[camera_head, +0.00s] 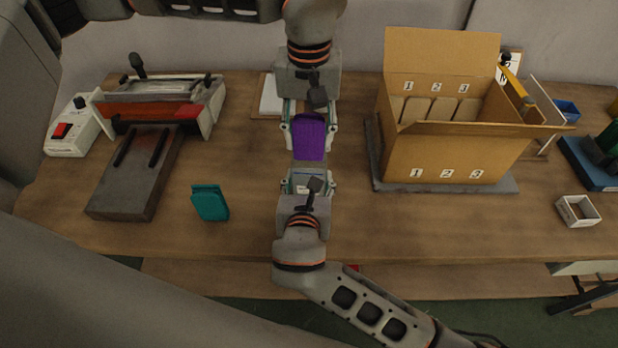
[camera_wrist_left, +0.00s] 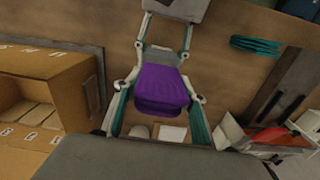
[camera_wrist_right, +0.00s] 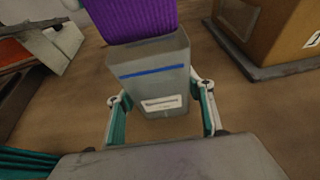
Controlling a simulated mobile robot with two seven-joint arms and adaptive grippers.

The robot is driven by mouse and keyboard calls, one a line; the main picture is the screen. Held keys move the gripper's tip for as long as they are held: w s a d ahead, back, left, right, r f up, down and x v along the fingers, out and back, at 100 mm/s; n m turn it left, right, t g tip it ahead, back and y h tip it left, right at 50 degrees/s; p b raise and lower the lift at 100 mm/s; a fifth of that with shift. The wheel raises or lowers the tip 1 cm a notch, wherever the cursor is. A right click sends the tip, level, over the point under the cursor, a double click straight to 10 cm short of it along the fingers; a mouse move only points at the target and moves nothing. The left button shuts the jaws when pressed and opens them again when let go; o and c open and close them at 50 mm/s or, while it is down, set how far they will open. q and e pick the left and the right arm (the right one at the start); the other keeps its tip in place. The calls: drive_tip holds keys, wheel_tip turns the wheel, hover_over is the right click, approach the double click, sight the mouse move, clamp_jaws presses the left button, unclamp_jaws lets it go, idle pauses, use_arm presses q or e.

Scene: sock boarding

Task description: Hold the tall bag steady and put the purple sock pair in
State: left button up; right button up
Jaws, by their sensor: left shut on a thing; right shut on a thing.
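The purple sock pair (camera_head: 309,138) is held by my left gripper (camera_head: 309,127), which is shut on it; it also shows in the left wrist view (camera_wrist_left: 162,85). The tall bag (camera_wrist_right: 152,72) is grey with a blue stripe and a white label. My right gripper (camera_head: 308,186) is shut on it from the near side. In the right wrist view the purple sock pair (camera_wrist_right: 135,15) shows just past the bag's top end. The sock's end meets or overlaps the bag there; I cannot tell whether any of it is inside.
A cardboard box (camera_head: 447,150) with numbered compartments stands on a grey mat to the right. A teal sock pair (camera_head: 210,202) lies to the left. A machine with a red part (camera_head: 150,110) and a grey board (camera_head: 135,175) is further left. A small white box (camera_head: 578,210) is at right.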

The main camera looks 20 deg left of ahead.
sight(309, 150)
use_arm(q)
drive_tip(key=shift+f, duration=2.1)
drive_tip(key=o, duration=1.2)
drive_tip(key=shift+r, duration=0.1)
wheel_tip(309, 150, up, 12)
use_arm(e)
drive_tip(key=o, duration=1.2)
drive_tip(key=shift+c, duration=0.2)
